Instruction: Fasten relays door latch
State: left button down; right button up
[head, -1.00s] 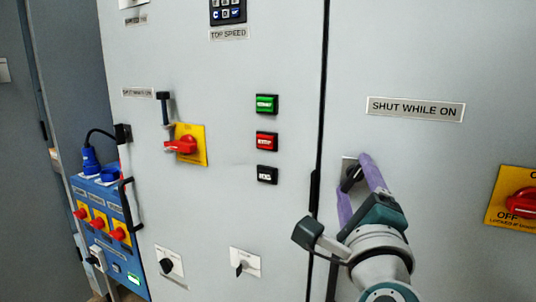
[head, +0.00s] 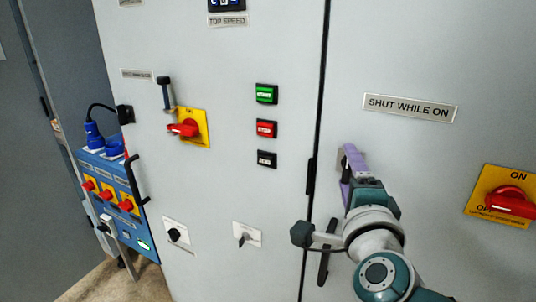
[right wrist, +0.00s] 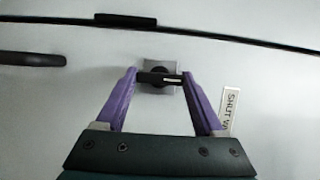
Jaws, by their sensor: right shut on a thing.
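The latch shows in the right wrist view as a black bar-like knob (right wrist: 168,79) on a small square grey plate (right wrist: 160,64). The bar lies roughly parallel to the door seam. My right gripper (right wrist: 160,84) has its purple fingers on either end of the bar and is shut on it. In the head view my right gripper (head: 348,168) is at the grey cabinet door (head: 430,60), just right of the seam; its fingers and wrist hide the latch there. My left gripper is not in view.
A SHUT WHILE ON label (head: 408,107) is above my gripper. A red rotary switch (head: 511,202) on a yellow plate is to the right. A black door handle (head: 326,254) is below left of my gripper. Buttons (head: 266,128) are left of the seam.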

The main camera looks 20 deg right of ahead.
jog(key=o, duration=1.4)
jog(key=p+v, duration=0.2)
jog(key=v, duration=0.8)
jog(key=shift+p, duration=0.4)
